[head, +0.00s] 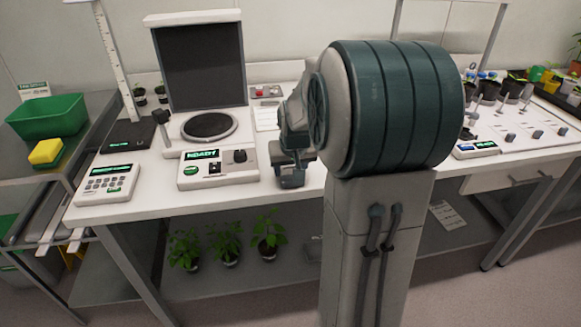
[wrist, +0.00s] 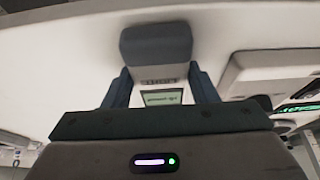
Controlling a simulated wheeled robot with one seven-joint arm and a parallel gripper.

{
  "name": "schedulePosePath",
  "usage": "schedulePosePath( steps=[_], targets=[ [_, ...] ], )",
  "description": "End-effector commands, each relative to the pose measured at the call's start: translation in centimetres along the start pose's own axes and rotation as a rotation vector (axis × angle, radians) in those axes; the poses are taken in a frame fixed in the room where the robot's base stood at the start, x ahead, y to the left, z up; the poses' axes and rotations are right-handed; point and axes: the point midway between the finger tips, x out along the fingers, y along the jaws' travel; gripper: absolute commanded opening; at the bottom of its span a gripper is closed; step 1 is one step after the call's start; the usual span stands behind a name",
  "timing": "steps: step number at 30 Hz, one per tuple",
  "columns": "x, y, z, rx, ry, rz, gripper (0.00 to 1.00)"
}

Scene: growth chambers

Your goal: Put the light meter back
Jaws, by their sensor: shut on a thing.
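The light meter (wrist: 161,97) sits between the two fingers of my gripper (wrist: 160,82) in the wrist view. It has a pale face with a small greenish screen and a label that seems to read LIGHT upside down. My gripper is shut on the meter, above the white bench top. In the head view my gripper (head: 292,172) is at the bench's front part, right of the READY control box (head: 217,168). My arm hides much of the bench there, and I cannot make out the meter in that view.
The white bench (head: 150,192) carries a dark panel (head: 200,65) behind a round plate (head: 209,126), and a keypad device (head: 107,184) at left. A green bin (head: 47,117) stands further left. Potted plants (head: 268,235) are on the shelf below. Seedling pots (head: 488,92) stand at right.

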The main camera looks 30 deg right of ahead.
Motion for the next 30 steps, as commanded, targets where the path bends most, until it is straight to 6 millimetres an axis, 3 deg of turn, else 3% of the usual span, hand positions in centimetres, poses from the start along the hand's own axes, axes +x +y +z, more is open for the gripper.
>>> schedulePosePath(
  steps=[2,3,5,17,30],
  targets=[
    [0.4,0.0,0.1,0.0,0.001,0.0,0.2],
    [0.2,0.0,0.1,0.0,0.0,0.0,0.64],
    [0.2,0.0,0.1,0.0,0.0,0.0,0.74],
    [-0.6,0.0,-0.1,0.0,0.002,0.0,0.74],
    [-9.4,0.0,-0.1,-0.001,0.004,0.001,0.74]
  ],
)
